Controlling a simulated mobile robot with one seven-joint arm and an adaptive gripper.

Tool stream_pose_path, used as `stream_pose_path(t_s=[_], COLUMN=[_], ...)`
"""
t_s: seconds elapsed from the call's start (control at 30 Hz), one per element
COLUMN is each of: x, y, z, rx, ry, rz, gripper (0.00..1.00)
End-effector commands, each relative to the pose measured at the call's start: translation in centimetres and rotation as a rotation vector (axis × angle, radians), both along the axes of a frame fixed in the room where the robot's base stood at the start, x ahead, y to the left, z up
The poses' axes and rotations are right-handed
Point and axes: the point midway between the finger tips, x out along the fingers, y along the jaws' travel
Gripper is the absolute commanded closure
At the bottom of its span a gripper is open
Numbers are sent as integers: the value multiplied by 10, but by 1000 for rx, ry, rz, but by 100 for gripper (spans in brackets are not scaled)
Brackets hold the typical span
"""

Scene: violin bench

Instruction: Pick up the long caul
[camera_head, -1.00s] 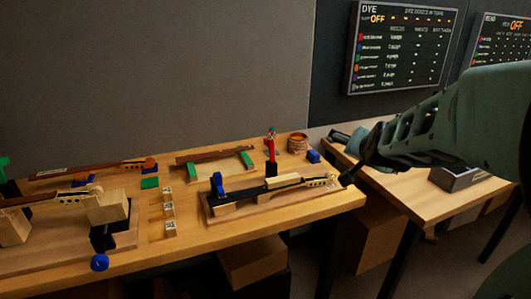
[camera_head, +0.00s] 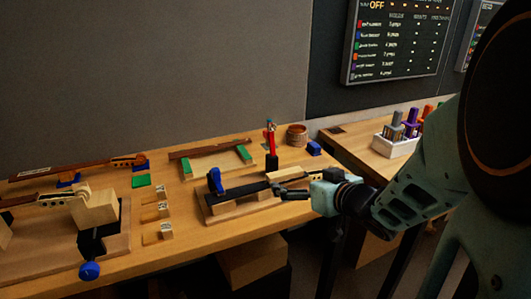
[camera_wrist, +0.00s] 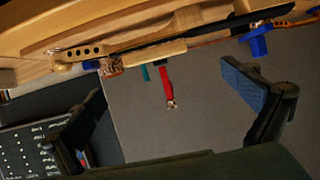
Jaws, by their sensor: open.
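No piece is clearly marked as the long caul. A pale wooden bar (camera_head: 291,173) lies just behind the black fingerboard (camera_head: 250,189) of the middle jig and may be it. In the wrist view this pale bar (camera_wrist: 150,54) is beyond the open fingers, beside the dark fingerboard (camera_wrist: 215,35). My gripper (camera_head: 287,191) is at the right end of the jig and hides part of the neck there. In the wrist view my gripper (camera_wrist: 165,85) has its fingers wide apart, with nothing between them.
A blue clamp (camera_head: 215,180) stands on the jig. A red tool (camera_head: 271,142), a woven pot (camera_head: 297,135) and a blue block (camera_head: 314,148) stand behind. Small labelled wood pieces (camera_head: 163,210) lie left. A white holder (camera_head: 394,145) sits on the right bench.

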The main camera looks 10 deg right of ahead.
Motion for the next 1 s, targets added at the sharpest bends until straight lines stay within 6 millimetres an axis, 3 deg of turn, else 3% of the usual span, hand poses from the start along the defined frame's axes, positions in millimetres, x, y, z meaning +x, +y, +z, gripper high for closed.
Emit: stream_pose_path(t_s=[0.13, 0.37, 0.7, 1.0], x=[22, 38, 79, 82], y=[8, 11, 19, 20], z=[-12, -18, -35, -35], rx=[-1, -1, -2, -2], ry=[2, 1, 0, -1], rz=[1, -2, -1, -3], gripper=[0, 0, 0, 1])
